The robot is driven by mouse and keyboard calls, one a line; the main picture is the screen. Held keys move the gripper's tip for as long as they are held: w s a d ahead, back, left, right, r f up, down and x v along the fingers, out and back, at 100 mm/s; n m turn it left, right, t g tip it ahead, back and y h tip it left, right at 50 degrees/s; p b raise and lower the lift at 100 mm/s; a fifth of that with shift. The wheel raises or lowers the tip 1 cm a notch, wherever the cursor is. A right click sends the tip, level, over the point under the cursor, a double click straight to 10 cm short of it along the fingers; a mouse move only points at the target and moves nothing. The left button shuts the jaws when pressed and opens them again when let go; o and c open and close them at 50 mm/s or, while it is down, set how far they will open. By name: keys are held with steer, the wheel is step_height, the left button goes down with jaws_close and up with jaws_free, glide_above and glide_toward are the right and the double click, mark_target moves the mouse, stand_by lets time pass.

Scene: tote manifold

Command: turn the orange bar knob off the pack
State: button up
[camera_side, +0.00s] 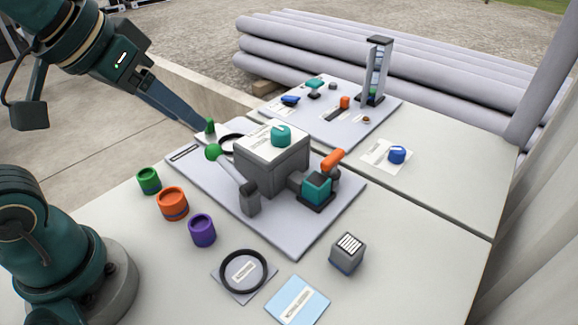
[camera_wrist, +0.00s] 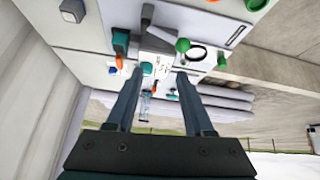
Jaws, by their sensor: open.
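The orange bar knob (camera_side: 333,160) sits at the right side of the grey manifold block (camera_side: 264,172), just above and behind a teal box (camera_side: 316,189). It slants upward to the right in the side view. The wrist view shows it small (camera_wrist: 119,61), below the teal box (camera_wrist: 120,40) in the picture. My gripper (camera_side: 202,128) is over the left back edge of the grey board, well left of the knob and apart from it. Its two fingers stand apart and empty in the wrist view (camera_wrist: 158,74). Whether the knob touches the teal box is unclear.
A lever with a green ball (camera_side: 213,152) rises from the board between my gripper and the block. A teal knob (camera_side: 281,134) tops the block. Green, orange and purple cups (camera_side: 202,230) stand at front left. A grey cube (camera_side: 347,253) stands at front right.

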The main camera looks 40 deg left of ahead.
steer(key=w+d+r, duration=0.2)
steer(key=w+r, duration=0.1)
steer(key=w, duration=0.5)
steer(key=m+g, duration=0.1)
steer(key=g, duration=0.1)
glide_above(333, 155)
steer(key=s, duration=0.2)
steer(key=f, duration=1.2)
steer(key=shift+s+f, duration=0.2)
steer(key=shift+f, duration=0.1)
steer(key=x, duration=0.3)
steer(key=shift+d, duration=0.1)
steer(key=shift+w+f, duration=0.3)
steer(key=shift+f, duration=0.4)
jaws_close()
